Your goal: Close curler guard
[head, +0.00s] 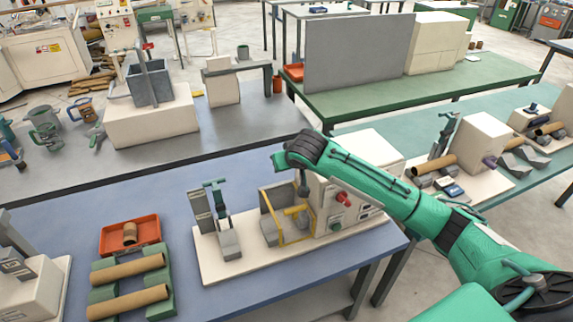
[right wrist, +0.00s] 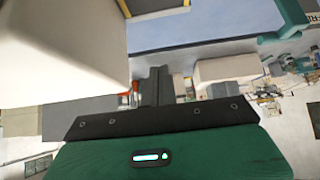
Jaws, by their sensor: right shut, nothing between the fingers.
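The curler (head: 340,218) is a cream box with a red knob and small panels, on a cream base plate on the blue table. Its yellow-framed guard (head: 284,240) stands on the left side of the box, around a yellow part. I cannot tell its exact angle. My right arm comes in from the right over the box. My right gripper (head: 303,188) points down near the guard's upper right corner, and I cannot tell whether it touches. In the right wrist view its dark fingers (right wrist: 158,88) are together and empty. My left gripper is out of view.
A grey clamp-like fixture (head: 222,225) stands left of the guard on the same plate. An orange tray (head: 130,235) and cardboard tubes on a green rack (head: 103,295) lie further left. Blue table is clear in front of the plate. A cream block (right wrist: 60,45) looms close in the right wrist view.

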